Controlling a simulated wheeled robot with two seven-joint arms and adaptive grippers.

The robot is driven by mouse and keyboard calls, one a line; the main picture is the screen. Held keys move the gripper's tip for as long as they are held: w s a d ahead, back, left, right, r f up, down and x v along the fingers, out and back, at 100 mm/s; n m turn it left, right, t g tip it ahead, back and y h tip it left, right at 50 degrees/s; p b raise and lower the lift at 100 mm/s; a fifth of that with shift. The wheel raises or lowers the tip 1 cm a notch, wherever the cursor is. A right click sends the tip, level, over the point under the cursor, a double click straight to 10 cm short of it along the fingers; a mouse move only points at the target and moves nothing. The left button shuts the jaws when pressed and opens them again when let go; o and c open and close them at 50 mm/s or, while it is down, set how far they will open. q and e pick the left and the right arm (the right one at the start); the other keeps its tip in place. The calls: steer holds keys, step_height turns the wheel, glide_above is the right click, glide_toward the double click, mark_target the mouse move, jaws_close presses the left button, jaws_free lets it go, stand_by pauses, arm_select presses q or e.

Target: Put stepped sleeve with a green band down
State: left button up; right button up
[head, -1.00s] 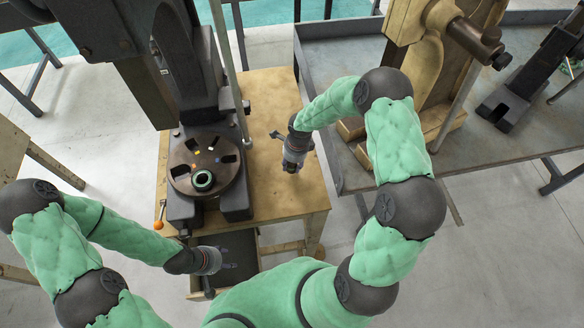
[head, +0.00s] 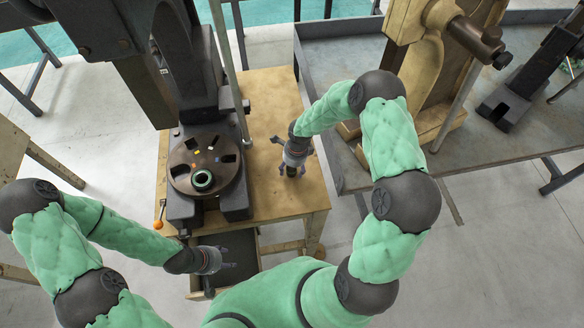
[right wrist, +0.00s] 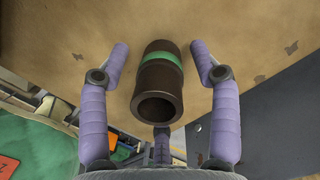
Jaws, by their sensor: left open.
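The stepped sleeve (right wrist: 160,85) is dark brown with a green band. In the right wrist view it lies between my right gripper's spread purple fingers (right wrist: 160,65), with a gap on both sides. In the head view the sleeve (head: 291,171) is a small dark shape on the wooden table top, mostly hidden under my right gripper (head: 292,168), which is open. My left gripper (head: 229,259) is open and empty, low in front of the table near the drawer.
The arbor press (head: 195,100) stands on the wooden table (head: 270,100), left of my right gripper. Its round slotted plate (head: 180,155) bears a dark ring (head: 203,180) and small coloured marks. A grey bench (head: 350,60) with a beige press stands to the right.

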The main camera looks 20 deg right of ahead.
steer(key=r, duration=0.8)
steer(key=d+r, duration=0.1)
steer(key=r, duration=0.3)
steer(key=shift+s+d+r, duration=0.1)
steer(key=shift+s, duration=0.25)
